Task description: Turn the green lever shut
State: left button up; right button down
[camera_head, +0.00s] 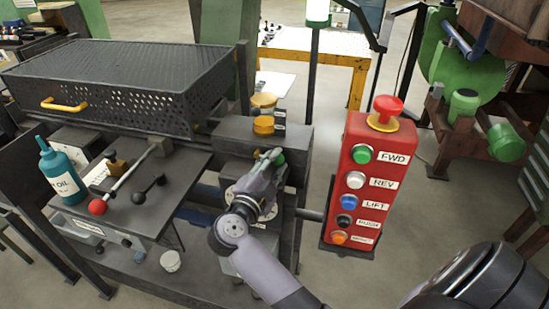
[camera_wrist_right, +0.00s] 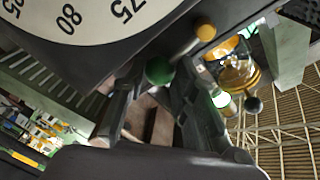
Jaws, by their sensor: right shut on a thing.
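The green lever shows as a small green ball knob (camera_head: 280,159) at the front of the dark machine in the head view. My right gripper (camera_head: 269,163) is at this knob, its fingers closed around the lever. The fingers and wrist hide most of the lever's shaft, so its angle is hard to tell. In the right wrist view the green knob (camera_wrist_right: 159,70) sits between the two fingertips of my right gripper (camera_wrist_right: 156,78). My left gripper is not in the head view.
A red button box (camera_head: 362,190) stands close to the right of my right gripper. A red-knobbed lever (camera_head: 97,206) and a teal oil bottle (camera_head: 62,170) are at left. Yellow caps (camera_head: 264,125) sit behind the gripper. A numbered dial (camera_wrist_right: 85,15) is close in the wrist view.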

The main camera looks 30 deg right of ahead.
jog(key=shift+a+f, duration=0.1)
jog(key=shift+f, duration=0.55)
jog(key=c, duration=1.2)
grip_release()
jog(key=shift+r, duration=0.1)
jog(key=shift+c, duration=0.2)
